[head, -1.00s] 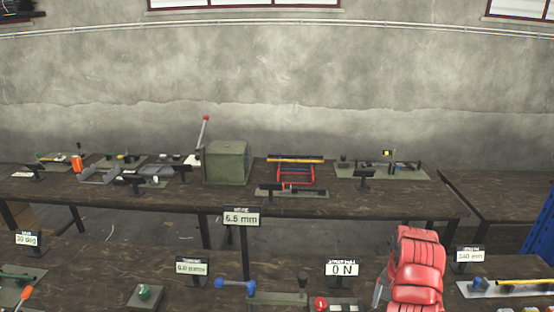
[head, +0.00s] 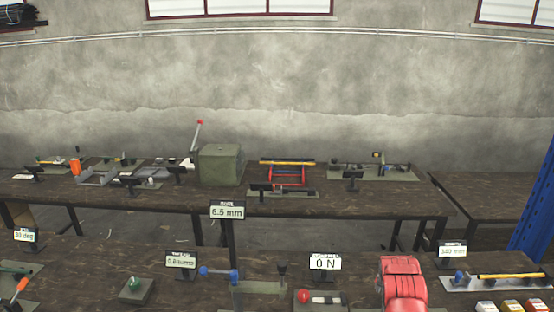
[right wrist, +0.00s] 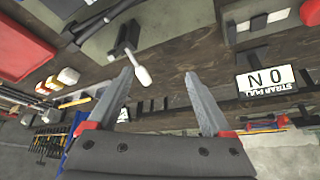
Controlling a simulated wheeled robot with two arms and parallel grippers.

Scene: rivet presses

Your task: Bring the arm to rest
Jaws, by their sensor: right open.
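My right gripper (right wrist: 160,73) shows in the right wrist view with its two grey fingers spread apart and nothing between them. In the head view only the red padded part of my right arm (head: 403,283) shows at the lower edge, over the near bench. The right gripper itself is out of the head view. My left arm and gripper are in neither view.
The near bench (head: 110,265) carries a "0 N" sign (head: 325,263), a red-knobbed fixture (head: 304,297), a blue-handled tool (head: 218,274) and a yellow rod fixture (head: 507,277). A far bench (head: 120,197) holds a green box (head: 220,165). A blue post (head: 535,215) stands at the right.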

